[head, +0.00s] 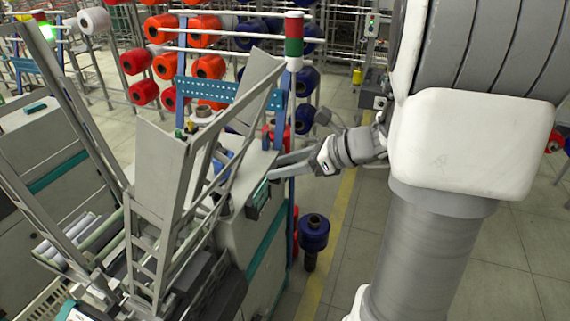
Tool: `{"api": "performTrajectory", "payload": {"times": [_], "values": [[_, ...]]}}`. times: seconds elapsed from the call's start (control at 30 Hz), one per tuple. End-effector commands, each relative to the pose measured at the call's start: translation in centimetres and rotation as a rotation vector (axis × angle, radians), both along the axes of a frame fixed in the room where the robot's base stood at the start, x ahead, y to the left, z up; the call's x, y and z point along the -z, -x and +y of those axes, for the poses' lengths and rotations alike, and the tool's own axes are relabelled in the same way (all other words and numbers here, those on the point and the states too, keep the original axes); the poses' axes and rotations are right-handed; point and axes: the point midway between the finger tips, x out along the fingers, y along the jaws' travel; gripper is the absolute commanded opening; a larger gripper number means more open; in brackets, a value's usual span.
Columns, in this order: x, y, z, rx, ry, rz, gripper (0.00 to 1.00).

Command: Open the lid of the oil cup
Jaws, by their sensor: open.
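My gripper (277,167) reaches in from the right, with its two fingers pointing left at the right end of the winding machine (233,229). The fingers are apart and I see nothing held between them. I cannot make out the oil cup or its lid for certain. A small round grey part (204,111) stands on the machine's top, behind the tall grey panels and to the left of my fingers. The panels and frame hide part of the machine top.
Tall grey panels (160,172) rise at the machine's front. A red and green signal light (294,40) stands on a post behind my fingers. Racks of orange and red bobbins (205,67) stand behind.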

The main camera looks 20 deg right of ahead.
Motion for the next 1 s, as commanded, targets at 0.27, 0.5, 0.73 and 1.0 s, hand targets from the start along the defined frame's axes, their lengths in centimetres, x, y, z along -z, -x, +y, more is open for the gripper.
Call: {"api": "performTrajectory", "payload": {"times": [0.27,0.5,0.73,1.0], "values": [[-0.1,0.2,-0.2,-0.001,0.000,0.000,0.53],[2.5,0.2,-0.1,-0.013,-0.038,-0.010,0.17],[9.7,0.4,0.0,-0.039,-0.199,-0.136,0.00],[12.7,0.4,-0.6,-0.004,-0.321,-0.308,0.00]]}}
